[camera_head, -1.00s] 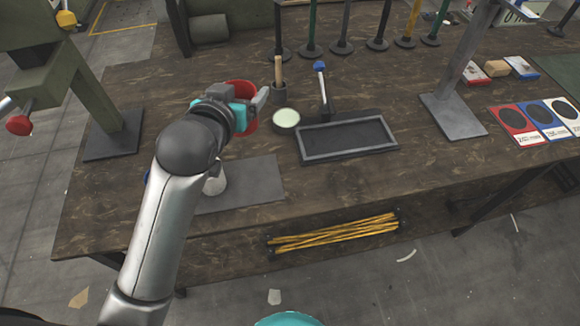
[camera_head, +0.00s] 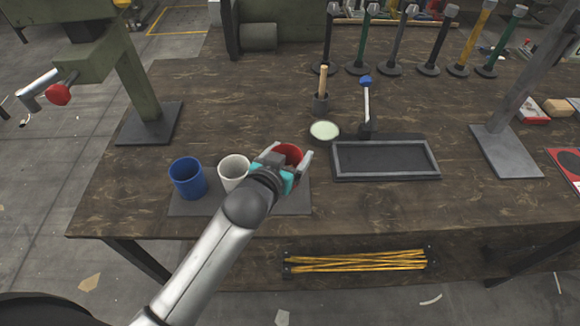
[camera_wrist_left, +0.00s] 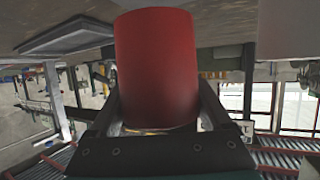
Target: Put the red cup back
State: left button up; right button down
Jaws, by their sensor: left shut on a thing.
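The red cup (camera_head: 289,154) is in my left gripper (camera_head: 290,165), which is shut on it. In the left wrist view the red cup (camera_wrist_left: 156,68) fills the middle, between the two fingers (camera_wrist_left: 158,115). In the head view the cup is over or at the right end of the grey mat (camera_head: 297,203), right of a white cup (camera_head: 233,170) and a blue cup (camera_head: 187,177). My wrist partly hides the red cup, so I cannot tell whether its base touches the mat. My right gripper is not in view.
A pale green round dish (camera_head: 324,131) and a dark framed tray (camera_head: 385,176) are to the right. A green press (camera_head: 150,122) stands at the left and a grey press stand (camera_head: 506,150) at the right. Several upright tools line the back.

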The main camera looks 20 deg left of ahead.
aim_at(290, 165)
pick_arm(q)
jog(key=shift+f+b, duration=0.65)
jog(key=shift+f, duration=1.3)
jog(key=o, duration=1.2)
jog(key=shift+f, duration=0.15)
jog(key=shift+c, duration=0.2)
jog(key=shift+s+r, duration=0.1)
jog(key=shift+r, duration=0.15)
jog(key=p+v, duration=0.2)
jog(key=v, duration=0.9)
jog(key=shift+s+r+p, duration=0.2)
jog(key=shift+s+p, duration=0.1)
jog(key=shift+p, duration=0.1)
jog(key=shift+a, duration=0.15)
